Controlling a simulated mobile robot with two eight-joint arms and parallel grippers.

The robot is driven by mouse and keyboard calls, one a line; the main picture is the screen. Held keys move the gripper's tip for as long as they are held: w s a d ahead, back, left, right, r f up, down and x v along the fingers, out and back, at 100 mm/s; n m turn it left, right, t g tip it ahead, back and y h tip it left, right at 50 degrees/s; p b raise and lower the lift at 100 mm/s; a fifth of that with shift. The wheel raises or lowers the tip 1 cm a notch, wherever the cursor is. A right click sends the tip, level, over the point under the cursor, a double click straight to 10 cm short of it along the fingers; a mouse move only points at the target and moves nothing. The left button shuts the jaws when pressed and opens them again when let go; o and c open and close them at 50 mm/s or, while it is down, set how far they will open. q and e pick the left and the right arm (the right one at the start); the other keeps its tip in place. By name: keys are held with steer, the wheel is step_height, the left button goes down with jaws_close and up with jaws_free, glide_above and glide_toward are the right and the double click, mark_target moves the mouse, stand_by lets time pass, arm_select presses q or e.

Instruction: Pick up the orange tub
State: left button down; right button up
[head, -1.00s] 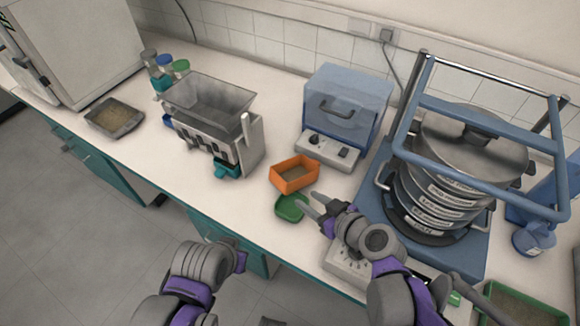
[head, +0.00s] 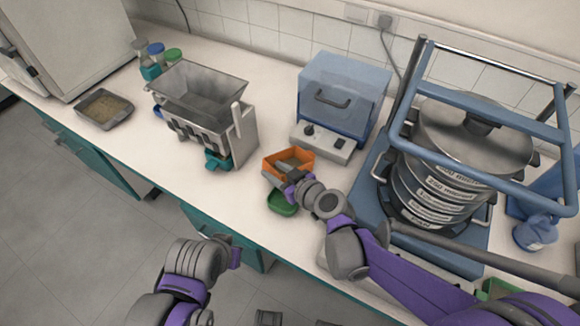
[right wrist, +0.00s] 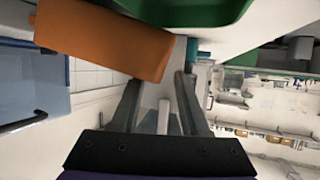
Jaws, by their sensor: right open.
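The orange tub (head: 270,165) stands on the white bench, just behind the green tray, and seems to hold grainy brown material. My right gripper (head: 284,173) is at the tub's near side in the head view and covers part of it. In the right wrist view the tub (right wrist: 105,40) lies just past the fingertips, mostly towards the left finger. The right gripper (right wrist: 160,76) shows its two fingers apart, with nothing clearly held. I cannot tell whether a tub wall lies between them. Part of my left arm shows at the bottom, but its gripper is not visible.
A green tray (head: 283,203) lies close in front of the tub. A metal riffle box (head: 205,105) stands to the left, a blue-lidded device (head: 343,95) behind, and a sieve stack (head: 455,165) in a blue frame to the right. Open bench lies between the tub and riffle box.

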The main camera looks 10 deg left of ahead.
steer(key=shift+x, duration=1.05)
steer(key=shift+c, duration=0.2)
jaws_close()
steer(key=shift+r, duration=0.1)
stand_by(0.3)
